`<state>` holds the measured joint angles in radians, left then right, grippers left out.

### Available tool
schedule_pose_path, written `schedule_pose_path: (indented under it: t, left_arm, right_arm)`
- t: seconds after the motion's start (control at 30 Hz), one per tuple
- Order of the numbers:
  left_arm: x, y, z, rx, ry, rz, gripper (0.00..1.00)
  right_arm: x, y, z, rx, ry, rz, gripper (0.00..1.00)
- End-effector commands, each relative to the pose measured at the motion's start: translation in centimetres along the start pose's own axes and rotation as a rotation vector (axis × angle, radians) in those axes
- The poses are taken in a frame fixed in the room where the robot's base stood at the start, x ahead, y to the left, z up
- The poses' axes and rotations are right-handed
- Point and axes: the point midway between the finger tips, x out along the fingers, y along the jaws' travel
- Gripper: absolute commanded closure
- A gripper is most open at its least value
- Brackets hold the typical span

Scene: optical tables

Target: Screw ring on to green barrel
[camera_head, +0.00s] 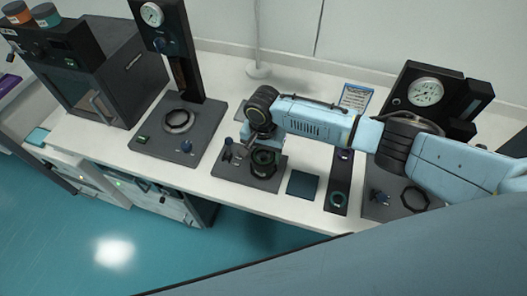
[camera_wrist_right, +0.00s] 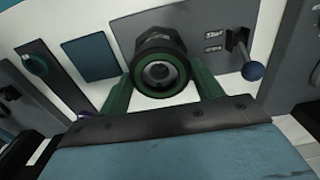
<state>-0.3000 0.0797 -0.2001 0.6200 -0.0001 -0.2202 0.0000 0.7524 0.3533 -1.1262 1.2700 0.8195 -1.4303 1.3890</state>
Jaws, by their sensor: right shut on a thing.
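My right gripper (camera_head: 261,150) reaches down over a dark base plate (camera_head: 231,170) in the middle of the bench. In the right wrist view my gripper (camera_wrist_right: 163,88) has its two green fingers on either side of a dark, faceted ring (camera_wrist_right: 153,42), shut on it. The dark green barrel (camera_wrist_right: 162,73) shows as a round rim with a hollow centre, in line with the ring. How far the ring sits on the barrel cannot be told. In the head view the ring and barrel (camera_head: 263,160) are partly hidden by the gripper. My left gripper is not in view.
A blue-knobbed lever (camera_wrist_right: 252,70) stands on the plate beside the gripper. A dark teal square pad (camera_head: 302,184) and a narrow dark strip (camera_head: 336,204) lie to the right. Gauge stands rise at left (camera_head: 178,40) and right (camera_head: 440,88). A black box (camera_head: 92,65) stands far left.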

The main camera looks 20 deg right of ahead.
Motion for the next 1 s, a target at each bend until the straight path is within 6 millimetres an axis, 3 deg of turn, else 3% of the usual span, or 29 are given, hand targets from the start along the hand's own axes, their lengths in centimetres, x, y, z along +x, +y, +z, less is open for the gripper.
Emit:
schedule_pose_path:
  t: [0.17,0.3,1.0]
  left_arm:
    - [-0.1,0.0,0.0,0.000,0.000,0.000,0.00]
    - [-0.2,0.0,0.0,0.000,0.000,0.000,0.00]
    - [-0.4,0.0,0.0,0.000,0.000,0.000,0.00]
  right_arm:
    - [0.5,0.1,0.3,-0.001,-0.005,0.002,0.56]
    - [0.8,0.1,0.4,-0.001,-0.007,0.003,0.64]
    - [1.4,0.1,0.5,-0.002,-0.009,0.005,0.63]
